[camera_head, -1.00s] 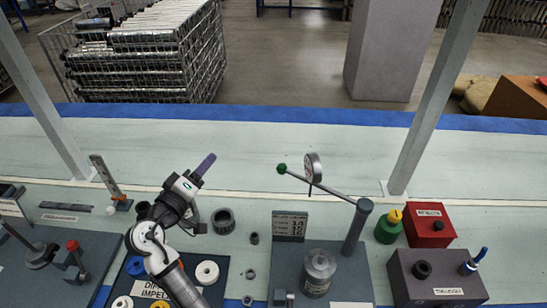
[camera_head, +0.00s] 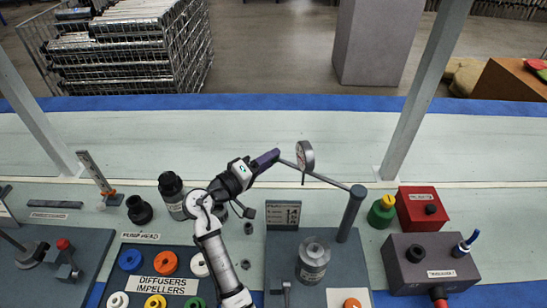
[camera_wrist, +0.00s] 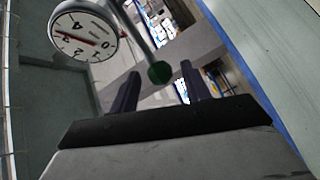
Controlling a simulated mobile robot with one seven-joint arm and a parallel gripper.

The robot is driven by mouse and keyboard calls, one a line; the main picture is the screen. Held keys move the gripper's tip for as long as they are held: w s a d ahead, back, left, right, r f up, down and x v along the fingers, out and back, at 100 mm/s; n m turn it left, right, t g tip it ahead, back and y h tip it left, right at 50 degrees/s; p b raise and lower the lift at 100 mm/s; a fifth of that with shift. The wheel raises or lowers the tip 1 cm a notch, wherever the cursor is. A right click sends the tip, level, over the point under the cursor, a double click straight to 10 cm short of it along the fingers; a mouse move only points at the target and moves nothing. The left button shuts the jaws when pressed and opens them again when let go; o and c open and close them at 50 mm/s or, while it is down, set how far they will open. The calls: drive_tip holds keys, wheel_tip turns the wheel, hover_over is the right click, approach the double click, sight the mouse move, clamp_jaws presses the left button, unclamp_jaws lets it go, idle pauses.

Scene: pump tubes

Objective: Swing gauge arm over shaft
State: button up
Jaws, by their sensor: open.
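The gauge arm (camera_head: 330,180) is a thin rod from the top of a grey post (camera_head: 350,215), reaching up and left. A round white dial gauge (camera_head: 305,156) hangs on it near its far end. My gripper (camera_head: 275,157) is at the rod's free end, its fingers covering the green knob there. In the wrist view the green knob (camera_wrist: 159,72) shows between the two open fingers; contact cannot be told. The dial (camera_wrist: 84,35) is at upper left there. A metal cylinder (camera_head: 313,255) stands on the plate below the arm; I cannot tell a separate shaft.
A sign block (camera_head: 283,215) marked 14 stands left of the post. A tray (camera_head: 130,268) of coloured rings lies at lower left. A green bottle (camera_head: 382,211), a red box (camera_head: 422,208) and a dark grey box (camera_head: 430,262) are at right. The bench behind is clear.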

drive_tip(key=shift+x, duration=1.1)
clamp_jaws()
